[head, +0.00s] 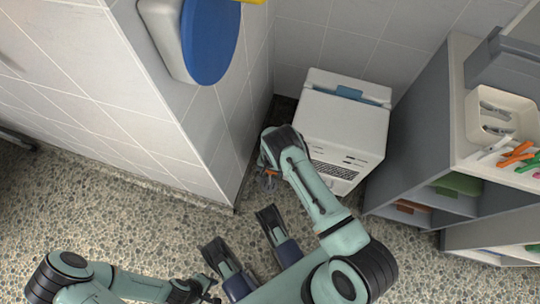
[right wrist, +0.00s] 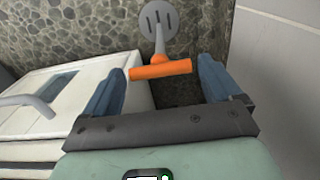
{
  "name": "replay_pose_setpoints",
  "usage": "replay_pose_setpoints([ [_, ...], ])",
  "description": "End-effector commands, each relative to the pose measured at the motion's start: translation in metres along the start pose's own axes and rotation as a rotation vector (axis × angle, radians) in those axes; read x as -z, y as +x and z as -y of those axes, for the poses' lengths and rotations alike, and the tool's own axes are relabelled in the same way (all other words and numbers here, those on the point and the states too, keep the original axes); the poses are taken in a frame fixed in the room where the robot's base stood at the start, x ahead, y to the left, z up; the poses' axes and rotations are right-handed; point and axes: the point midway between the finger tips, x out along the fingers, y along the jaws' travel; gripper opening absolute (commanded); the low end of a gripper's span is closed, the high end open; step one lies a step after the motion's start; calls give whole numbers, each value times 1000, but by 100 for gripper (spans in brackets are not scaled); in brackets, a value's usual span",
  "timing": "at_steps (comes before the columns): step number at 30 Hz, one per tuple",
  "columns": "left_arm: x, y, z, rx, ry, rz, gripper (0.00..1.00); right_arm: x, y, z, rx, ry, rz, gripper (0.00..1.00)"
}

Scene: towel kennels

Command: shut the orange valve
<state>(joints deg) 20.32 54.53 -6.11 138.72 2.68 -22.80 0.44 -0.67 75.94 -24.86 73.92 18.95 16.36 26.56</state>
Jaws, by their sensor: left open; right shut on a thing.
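The orange valve is a bar handle (right wrist: 160,69) on a grey stem that runs to a round slotted grey plate (right wrist: 158,17), as the right wrist view shows. In the head view only a small orange bit (head: 270,173) of it shows, low by the wall corner; my right arm hides most of the rest. My right gripper (right wrist: 162,72) is shut on the orange handle, with one blue finger at each end of the bar. My left gripper (head: 239,228) is open and empty above the pebbled floor, in front of the wall corner.
A white appliance (head: 342,122) stands close to the right of my right gripper. Grey shelves (head: 412,150) with a tray of tools (head: 475,108) stand further right. A tiled wall (head: 130,130) with a blue-fronted box (head: 212,40) is at left. The floor (head: 130,225) at left is clear.

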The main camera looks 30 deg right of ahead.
Motion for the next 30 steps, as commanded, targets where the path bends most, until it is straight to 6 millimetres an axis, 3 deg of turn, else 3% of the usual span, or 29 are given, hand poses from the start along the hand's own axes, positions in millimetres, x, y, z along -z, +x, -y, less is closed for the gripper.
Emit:
replay_pose_setpoints([
  [16, 0, 0, 0, 0, 0, 0, 43, 0, 1, 0, 0, 29, 1, 61],
  [17, 0, 0, 0, 0, 0, 0, 43, 0, 1, 0, 0, 29, 1, 94],
  [18, 0, 0, 0, 0, 0, 0, 43, 0, 1, 0, 0, 29, 0, 100],
  [26, 1, -1, -1, -1, 1, -3, 43, 0, -2, 0, 0, 27, 0, 100],
  [30, 8, -7, -7, -15, 11, -33, 43, 0, -19, 0, 1, 27, -1, 100],
])
